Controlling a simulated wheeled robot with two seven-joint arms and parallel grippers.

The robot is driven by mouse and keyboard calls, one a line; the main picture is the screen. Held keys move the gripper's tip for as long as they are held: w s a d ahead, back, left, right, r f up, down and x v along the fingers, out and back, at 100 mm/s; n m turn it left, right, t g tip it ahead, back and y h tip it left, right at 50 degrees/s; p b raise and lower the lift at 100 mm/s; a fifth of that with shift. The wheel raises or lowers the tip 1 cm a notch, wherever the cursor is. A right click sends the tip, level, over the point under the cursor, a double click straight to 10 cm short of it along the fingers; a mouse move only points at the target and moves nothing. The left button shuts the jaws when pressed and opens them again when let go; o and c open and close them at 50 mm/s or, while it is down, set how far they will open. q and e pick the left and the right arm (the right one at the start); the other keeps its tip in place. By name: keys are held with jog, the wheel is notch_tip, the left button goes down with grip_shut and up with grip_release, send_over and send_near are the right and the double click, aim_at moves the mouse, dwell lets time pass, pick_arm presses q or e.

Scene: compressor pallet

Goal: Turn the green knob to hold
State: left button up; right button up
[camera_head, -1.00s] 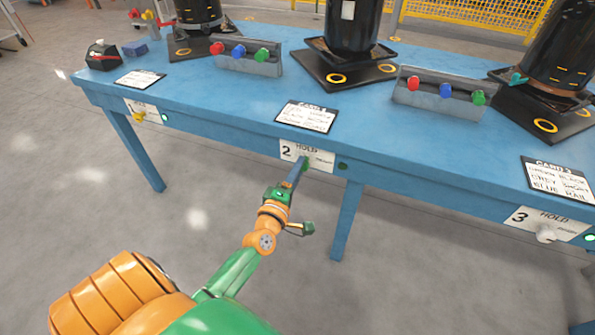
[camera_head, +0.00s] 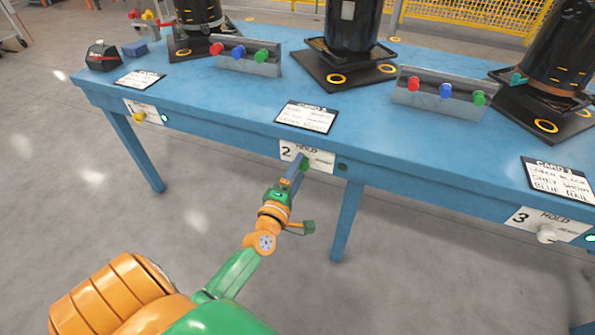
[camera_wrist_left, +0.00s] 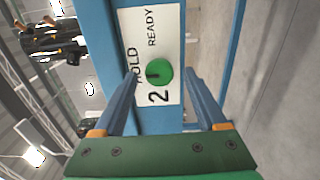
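The green knob (camera_wrist_left: 160,73) sits on the white plate 2 (camera_wrist_left: 172,40), marked HOLD and READY. In the left wrist view its dark mark points left, toward the HOLD side. The knob also shows in the head view (camera_head: 305,165) on the table's front edge, partly covered by my gripper. My left gripper (camera_head: 299,169) reaches up to the plate. In the left wrist view its two blue fingers (camera_wrist_left: 161,80) stand apart, one on each side of the knob, with gaps visible. I cannot tell how far the tips reach along it. My right gripper is out of view.
The blue table (camera_head: 220,105) carries black compressors, button boxes and cards. A dark green lamp (camera_head: 342,167) sits right of plate 2. A yellow knob (camera_head: 139,117) at plate 1 and a white knob (camera_head: 546,235) at plate 3 have brightly lit green lamps. Floor in front is clear.

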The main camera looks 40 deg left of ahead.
pick_arm(q)
jog(key=shift+s, duration=0.1)
jog(key=v, duration=0.7)
jog(key=shift+p, duration=0.3)
